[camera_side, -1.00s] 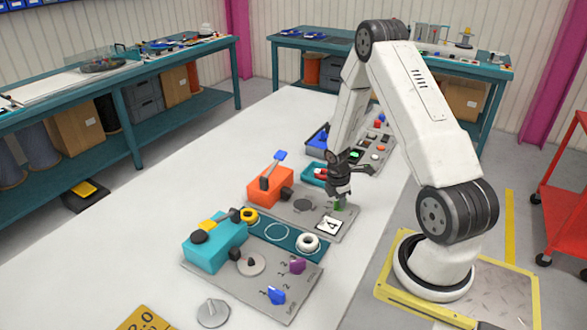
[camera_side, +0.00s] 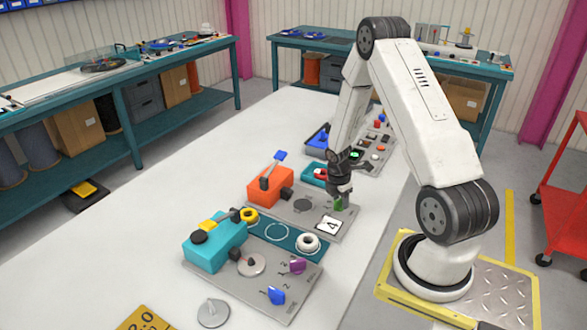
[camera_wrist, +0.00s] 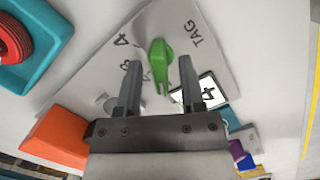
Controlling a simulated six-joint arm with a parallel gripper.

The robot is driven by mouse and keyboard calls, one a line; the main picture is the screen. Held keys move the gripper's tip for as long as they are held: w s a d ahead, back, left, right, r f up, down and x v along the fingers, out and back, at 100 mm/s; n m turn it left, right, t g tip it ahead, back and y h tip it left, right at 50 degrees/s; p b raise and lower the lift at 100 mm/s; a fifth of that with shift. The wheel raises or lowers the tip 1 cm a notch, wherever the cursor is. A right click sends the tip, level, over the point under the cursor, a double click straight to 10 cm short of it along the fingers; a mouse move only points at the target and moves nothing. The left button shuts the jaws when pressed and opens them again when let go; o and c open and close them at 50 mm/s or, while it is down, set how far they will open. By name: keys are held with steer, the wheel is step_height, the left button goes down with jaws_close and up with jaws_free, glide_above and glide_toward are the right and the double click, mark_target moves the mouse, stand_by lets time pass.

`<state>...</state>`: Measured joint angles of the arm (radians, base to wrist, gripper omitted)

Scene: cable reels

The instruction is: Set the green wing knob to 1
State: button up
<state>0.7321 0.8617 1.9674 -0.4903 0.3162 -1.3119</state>
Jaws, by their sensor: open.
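The green wing knob (camera_wrist: 160,58) stands on a grey panel (camera_wrist: 95,72). In the wrist view its narrow end points down the picture, toward my gripper's body. A printed 4 shows left of it, with other marks lower down partly hidden by a finger. I cannot tell which number it is set to. My gripper (camera_wrist: 159,68) is open, one finger on each side of the knob, with gaps on both sides. In the side view the knob (camera_side: 338,204) shows just below my gripper (camera_side: 341,193), partly hidden.
A white card with a 4 (camera_side: 329,224) lies beside the knob. An orange block with a lever (camera_side: 268,188) stands left on the panel. A nearer panel holds a teal block (camera_side: 214,240), a purple knob (camera_side: 297,266) and a blue knob (camera_side: 276,295). Left of the panels the table is clear.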

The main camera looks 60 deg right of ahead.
step_height(320, 180, up, 6)
steer(key=shift+r, duration=0.25)
stand_by(0.8)
